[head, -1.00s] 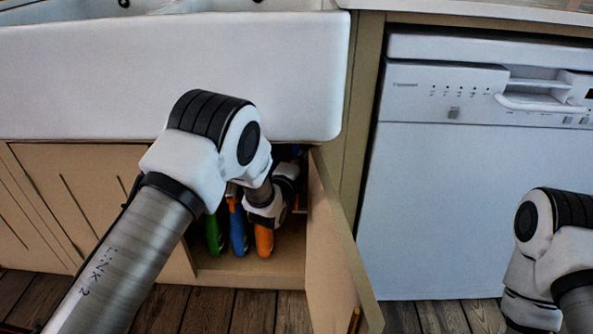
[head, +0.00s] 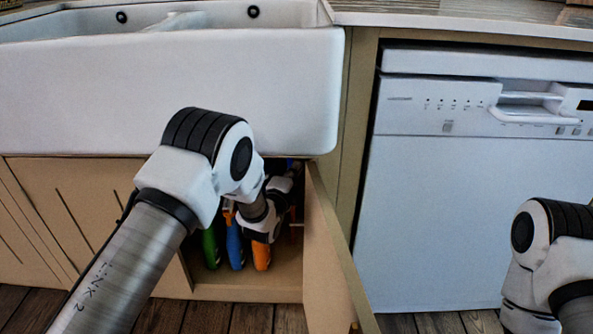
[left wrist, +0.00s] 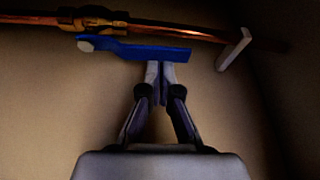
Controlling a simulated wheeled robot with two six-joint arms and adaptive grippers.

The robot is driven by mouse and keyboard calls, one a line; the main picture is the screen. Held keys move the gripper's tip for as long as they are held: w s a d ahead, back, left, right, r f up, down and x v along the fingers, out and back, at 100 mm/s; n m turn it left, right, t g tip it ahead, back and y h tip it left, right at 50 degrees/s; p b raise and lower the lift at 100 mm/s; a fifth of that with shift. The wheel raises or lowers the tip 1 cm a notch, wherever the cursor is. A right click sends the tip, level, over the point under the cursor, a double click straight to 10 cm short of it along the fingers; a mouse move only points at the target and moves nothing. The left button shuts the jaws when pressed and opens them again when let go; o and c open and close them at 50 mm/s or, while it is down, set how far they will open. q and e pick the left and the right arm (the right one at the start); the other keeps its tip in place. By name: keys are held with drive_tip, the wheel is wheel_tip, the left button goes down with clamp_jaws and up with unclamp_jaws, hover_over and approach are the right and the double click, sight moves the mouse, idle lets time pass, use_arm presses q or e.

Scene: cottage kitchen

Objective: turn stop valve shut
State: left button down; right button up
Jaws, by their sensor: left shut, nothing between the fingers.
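The stop valve (left wrist: 97,17) has a brass body on a copper pipe. Its blue lever (left wrist: 135,50) runs from a pale pivot at the left toward the right, roughly along the pipe. My left gripper (left wrist: 160,70) is shut and empty, with its fingertips at the lower edge of the lever, near its free right end. I cannot tell whether they touch it. In the head view my left arm reaches into the open cabinet under the sink and hides the gripper and most of the valve. My right arm is at the right edge, its gripper out of view.
The copper pipe (left wrist: 205,36) crosses the back wall, with a white clip (left wrist: 234,49) to the right. Green (head: 210,248), blue (head: 235,246) and orange (head: 261,255) bottles stand inside the cabinet. The open cabinet door (head: 335,260) stands right of my arm. A dishwasher (head: 455,220) is further right.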

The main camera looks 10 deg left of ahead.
use_arm(q)
drive_tip(key=s+a+f+n+t+y+p, duration=0.1)
drive_tip(key=a+f+n+t+y, duration=0.1)
drive_tip(key=a+n, duration=0.5)
wheel_tip(320, 180, down, 2)
drive_tip(key=n+t, duration=0.1)
drive_tip(key=n, duration=0.3)
drive_tip(key=shift+s+a+y+p, duration=0.25)
drive_tip(key=shift+s+y+p, duration=0.05)
drive_tip(key=shift+f, duration=0.2)
idle(0.6)
